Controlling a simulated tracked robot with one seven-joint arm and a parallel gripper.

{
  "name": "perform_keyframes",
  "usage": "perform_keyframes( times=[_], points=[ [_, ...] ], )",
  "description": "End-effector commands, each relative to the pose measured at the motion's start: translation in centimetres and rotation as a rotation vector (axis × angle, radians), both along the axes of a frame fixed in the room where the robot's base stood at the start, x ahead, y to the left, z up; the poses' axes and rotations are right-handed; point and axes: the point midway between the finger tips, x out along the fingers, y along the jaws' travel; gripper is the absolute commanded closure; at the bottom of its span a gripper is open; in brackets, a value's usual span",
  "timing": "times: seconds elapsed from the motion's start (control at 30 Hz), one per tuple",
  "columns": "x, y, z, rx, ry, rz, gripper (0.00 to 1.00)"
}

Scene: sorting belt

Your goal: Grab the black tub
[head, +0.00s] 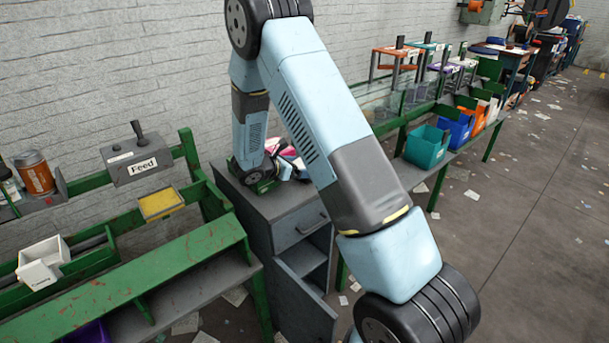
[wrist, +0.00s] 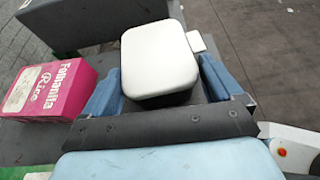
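In the wrist view a tub with a rounded white lid (wrist: 160,55) is at the top middle; a dark edge shows below the lid. I cannot see enough of its body to be sure that it is the black tub. My gripper (wrist: 160,82) has its two blue fingers spread wide, one on each side of this tub. Whether they press on it or stand just clear is not visible. In the head view my gripper (head: 284,166) is low over the grey cabinet top, partly behind my arm, and the tub cannot be made out clearly.
A pink rice box (wrist: 55,92) stands close left of my gripper. A white item (wrist: 290,148) lies at the lower right. The grey cabinet (head: 297,232) has an open door. Green belt frames (head: 150,265) stand left, colored bins (head: 427,148) right.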

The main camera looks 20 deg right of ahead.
Motion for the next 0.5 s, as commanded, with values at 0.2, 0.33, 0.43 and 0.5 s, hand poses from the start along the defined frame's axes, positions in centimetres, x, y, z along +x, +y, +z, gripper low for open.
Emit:
perform_keyframes(
  times=[0.2,0.33,0.43,0.5],
  points=[
    [0.0,0.0,0.0,0.000,0.000,0.000,0.37],
    [0.0,0.0,0.1,0.000,-0.001,0.000,0.37],
    [0.0,0.0,0.6,0.001,-0.002,-0.001,0.37],
    [0.0,0.0,1.3,0.001,-0.003,-0.001,0.37]
  ],
)
